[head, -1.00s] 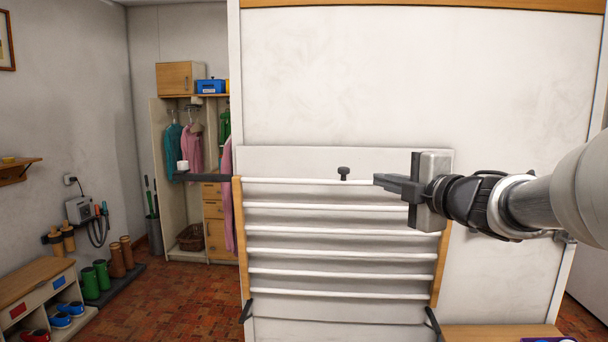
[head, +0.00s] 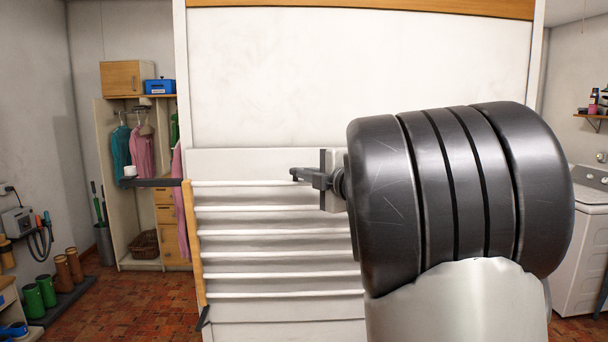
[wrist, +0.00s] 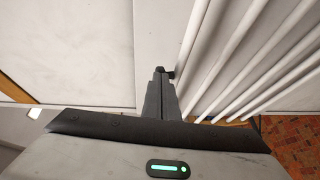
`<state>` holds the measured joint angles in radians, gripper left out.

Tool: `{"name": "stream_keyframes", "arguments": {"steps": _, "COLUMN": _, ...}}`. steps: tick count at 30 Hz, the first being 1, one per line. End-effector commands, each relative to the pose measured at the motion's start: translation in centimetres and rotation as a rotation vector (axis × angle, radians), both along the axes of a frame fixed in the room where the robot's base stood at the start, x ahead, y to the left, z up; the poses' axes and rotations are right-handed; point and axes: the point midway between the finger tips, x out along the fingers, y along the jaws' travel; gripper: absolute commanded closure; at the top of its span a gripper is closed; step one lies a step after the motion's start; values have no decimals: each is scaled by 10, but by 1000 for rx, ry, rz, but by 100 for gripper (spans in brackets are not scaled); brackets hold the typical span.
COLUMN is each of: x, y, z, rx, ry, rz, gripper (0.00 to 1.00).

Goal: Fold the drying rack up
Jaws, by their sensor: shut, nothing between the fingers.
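The drying rack (head: 270,208) has white bars between wooden side rails and stands close to upright against a pale board. Its left rail (head: 194,245) shows in the head view; my arm hides its right side. In the wrist view its bars (wrist: 225,55) run along the right. My gripper (head: 293,173) is shut and empty in front of the rack's top bar. In the wrist view the fingertips (wrist: 159,71) are beside a small dark knob (wrist: 171,75); I cannot tell whether they touch it.
A large white panel (head: 350,70) stands behind. A washing machine (head: 585,240) is at the right. Boots (head: 68,270) stand at the lower left, with open tiled floor beside them.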

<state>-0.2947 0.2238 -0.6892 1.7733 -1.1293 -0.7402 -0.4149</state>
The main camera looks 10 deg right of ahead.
Motion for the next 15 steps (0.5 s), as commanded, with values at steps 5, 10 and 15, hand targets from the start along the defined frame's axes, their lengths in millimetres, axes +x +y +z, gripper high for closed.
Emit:
{"name": "stream_keyframes", "arguments": {"steps": 5, "x": 2, "y": -1, "z": 3, "rx": 0, "ry": 5, "rz": -1, "gripper": 100}}
{"name": "stream_keyframes", "arguments": {"steps": 10, "x": 20, "y": -4, "z": 13, "rx": 4, "ry": 44, "rz": -2, "gripper": 100}}
{"name": "stream_keyframes", "arguments": {"steps": 15, "x": 37, "y": -8, "z": 13, "rx": 14, "ry": 87, "rz": -2, "gripper": 100}}
